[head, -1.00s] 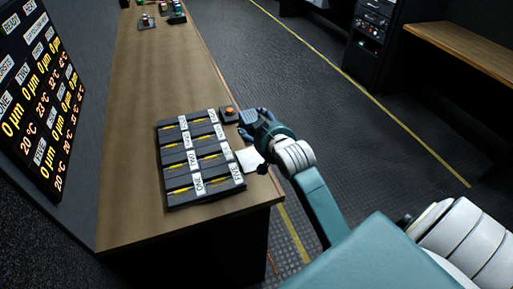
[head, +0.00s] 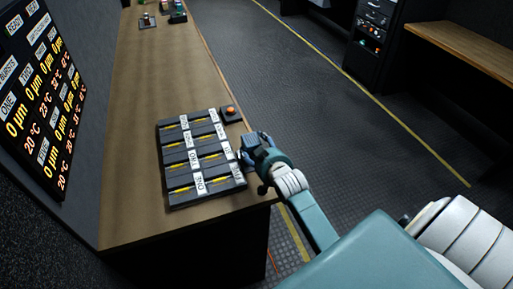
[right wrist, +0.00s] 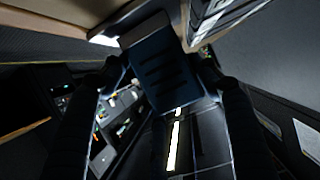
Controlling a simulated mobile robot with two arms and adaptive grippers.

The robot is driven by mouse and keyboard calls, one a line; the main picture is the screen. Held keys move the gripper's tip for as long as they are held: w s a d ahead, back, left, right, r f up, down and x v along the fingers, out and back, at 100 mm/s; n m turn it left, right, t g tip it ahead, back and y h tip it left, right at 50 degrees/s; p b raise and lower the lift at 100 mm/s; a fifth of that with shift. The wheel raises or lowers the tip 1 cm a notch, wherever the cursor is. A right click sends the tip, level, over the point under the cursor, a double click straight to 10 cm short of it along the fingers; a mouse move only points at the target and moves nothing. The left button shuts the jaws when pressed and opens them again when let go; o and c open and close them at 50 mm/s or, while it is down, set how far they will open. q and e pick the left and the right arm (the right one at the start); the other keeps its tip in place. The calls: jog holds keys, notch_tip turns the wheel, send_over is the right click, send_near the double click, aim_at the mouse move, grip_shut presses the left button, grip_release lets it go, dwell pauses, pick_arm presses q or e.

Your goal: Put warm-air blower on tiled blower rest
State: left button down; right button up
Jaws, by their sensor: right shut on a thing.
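My right gripper (head: 259,144) is at the right edge of the wooden counter, beside the labelled black tray. It is shut on a dark blue-grey ribbed block, which I take to be the warm-air blower (head: 249,141). The right wrist view shows the blower (right wrist: 160,68) between the two dark fingers. A pale flat piece, likely the tiled blower rest (right wrist: 103,40), shows as a bright patch beside the blower in that view. In the head view the gripper and blower hide most of it. I cannot tell whether the blower touches it. My left gripper is out of view.
The black tray (head: 171,203) with several labelled compartments and yellow strips lies on the counter (head: 135,185). A small black box with an orange button (head: 231,113) is behind the gripper. A display (head: 40,95) stands at left. The counter's middle is clear.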

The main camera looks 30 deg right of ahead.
jog(key=shift+f, duration=0.1)
jog(key=o, duration=1.7)
jog(key=shift+c, duration=0.2)
jog(key=shift+s, duration=0.2)
jog(key=b+v, duration=0.1)
jog(key=v, duration=1.1)
jog(key=shift+w, duration=0.15)
